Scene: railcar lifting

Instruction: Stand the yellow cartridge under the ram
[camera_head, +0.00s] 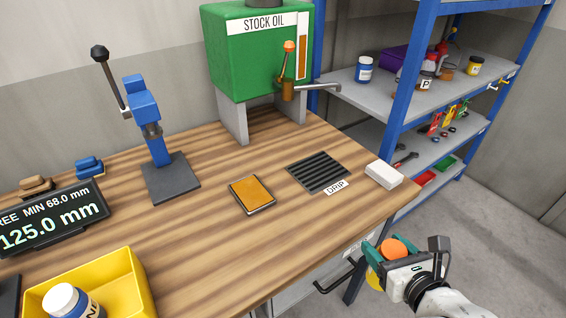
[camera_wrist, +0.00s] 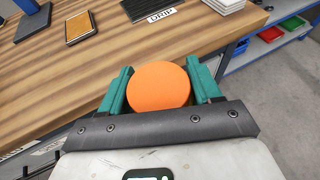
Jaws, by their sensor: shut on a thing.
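My gripper (camera_head: 390,256) is shut on a round thing with an orange top, with a bit of yellow (camera_head: 374,280) showing below the jaws; I take it for the yellow cartridge (camera_head: 394,248). In the wrist view, its orange round end (camera_wrist: 160,86) sits between the green fingers and hides most of its body. My gripper is off the table's front right edge, apart from it. The blue press (camera_head: 142,98) with its ram (camera_head: 152,131) stands at the back left of the table. Its dark base plate (camera_head: 170,178) is bare under the ram.
A green stock oil tank (camera_head: 245,62) with a tap stands behind a drip grate (camera_head: 319,172). An orange-topped pad (camera_head: 251,194) and white block (camera_head: 384,175) lie in front. A yellow bin (camera_head: 135,275) and display (camera_head: 50,222) are left. A blue-framed shelf (camera_head: 405,90) is right.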

